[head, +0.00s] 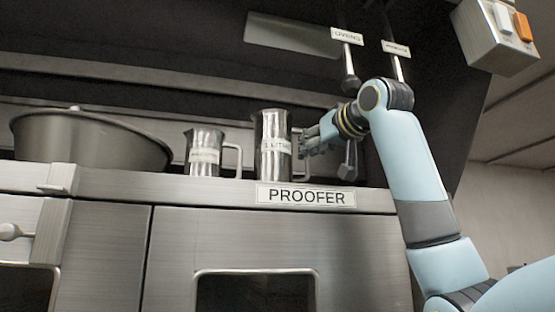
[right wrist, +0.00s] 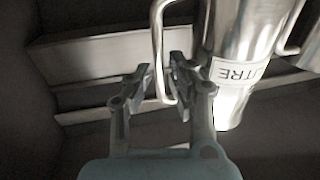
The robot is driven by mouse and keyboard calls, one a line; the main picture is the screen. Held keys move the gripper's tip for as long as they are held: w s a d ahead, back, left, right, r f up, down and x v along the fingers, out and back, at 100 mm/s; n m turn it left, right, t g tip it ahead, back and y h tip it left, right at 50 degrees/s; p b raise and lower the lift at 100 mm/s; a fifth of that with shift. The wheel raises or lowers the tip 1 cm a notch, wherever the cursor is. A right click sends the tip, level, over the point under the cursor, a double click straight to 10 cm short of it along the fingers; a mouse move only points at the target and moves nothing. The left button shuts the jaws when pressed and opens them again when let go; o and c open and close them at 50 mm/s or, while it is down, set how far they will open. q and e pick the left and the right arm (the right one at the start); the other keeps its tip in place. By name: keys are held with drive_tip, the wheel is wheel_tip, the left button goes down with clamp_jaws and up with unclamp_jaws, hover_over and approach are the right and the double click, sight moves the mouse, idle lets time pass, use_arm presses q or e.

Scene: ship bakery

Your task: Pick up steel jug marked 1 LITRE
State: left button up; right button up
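The tall steel jug (head: 272,160) with a white label reading LITRE stands upright on top of the proofer. In the right wrist view the jug (right wrist: 235,50) is at the upper right, with its wire-like handle (right wrist: 157,40) hanging left of its body. My right gripper (head: 316,140) is just right of the jug, at its handle side. In the right wrist view my right gripper (right wrist: 160,82) is open, with the handle's bar between its two fingers and a visible gap on the left. The left gripper is not in view.
A smaller steel jug (head: 205,155) with a label and a wide grey bowl (head: 90,140) stand left of the tall jug. The proofer (head: 180,190) front edge runs below them. Levers (head: 349,80) hang above, and a switch box (head: 495,35) is at upper right.

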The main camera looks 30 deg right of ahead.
drive_tip(key=shift+w, duration=0.1)
clamp_jaws()
drive_tip(key=shift+r, duration=0.15)
